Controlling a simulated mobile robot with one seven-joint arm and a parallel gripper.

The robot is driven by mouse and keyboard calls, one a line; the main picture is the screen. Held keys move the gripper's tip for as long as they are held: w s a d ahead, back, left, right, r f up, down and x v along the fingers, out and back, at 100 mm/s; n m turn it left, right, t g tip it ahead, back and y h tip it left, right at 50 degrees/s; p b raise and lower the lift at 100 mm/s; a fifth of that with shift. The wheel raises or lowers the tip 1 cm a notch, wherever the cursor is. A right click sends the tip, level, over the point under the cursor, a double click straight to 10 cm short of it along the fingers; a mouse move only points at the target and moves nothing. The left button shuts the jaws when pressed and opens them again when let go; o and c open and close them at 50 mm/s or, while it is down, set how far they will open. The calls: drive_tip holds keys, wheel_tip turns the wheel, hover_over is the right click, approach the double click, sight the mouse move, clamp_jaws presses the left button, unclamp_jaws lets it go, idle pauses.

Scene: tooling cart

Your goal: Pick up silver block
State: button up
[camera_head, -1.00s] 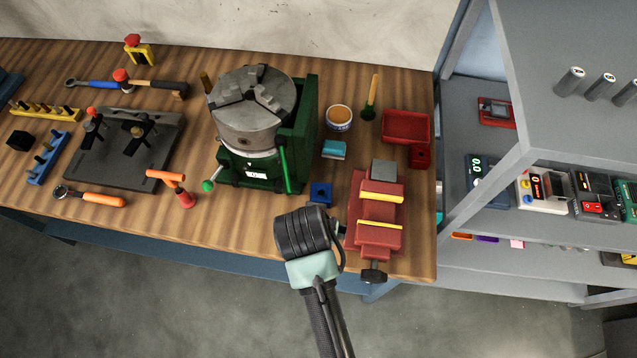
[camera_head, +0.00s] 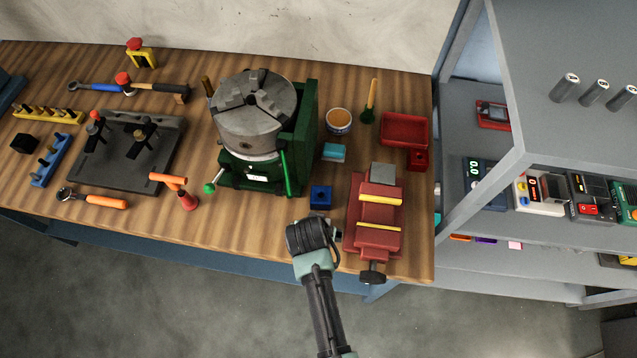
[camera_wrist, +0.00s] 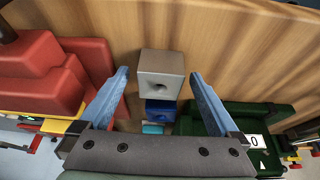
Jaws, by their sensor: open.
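The silver block (camera_wrist: 160,78) is a small grey cube with a dark round hollow in its facing side. It stands on the wooden bench between the two light-blue fingers of my gripper (camera_wrist: 160,74) in the wrist view. The fingers are spread, with a gap on each side of the block. In the head view my gripper (camera_head: 318,232) is at the bench's front edge, left of the red vise, and my wrist hides most or all of the silver block there.
A blue block (camera_head: 321,195) stands just behind the silver one, with a teal block (camera_head: 334,152) farther back. The red vise (camera_head: 374,222) is close on the right, and the green-based chuck (camera_head: 254,120) on the left. These leave a narrow gap.

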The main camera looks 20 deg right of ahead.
clamp_jaws()
idle(0.5)
drive_tip(key=shift+r, duration=0.2)
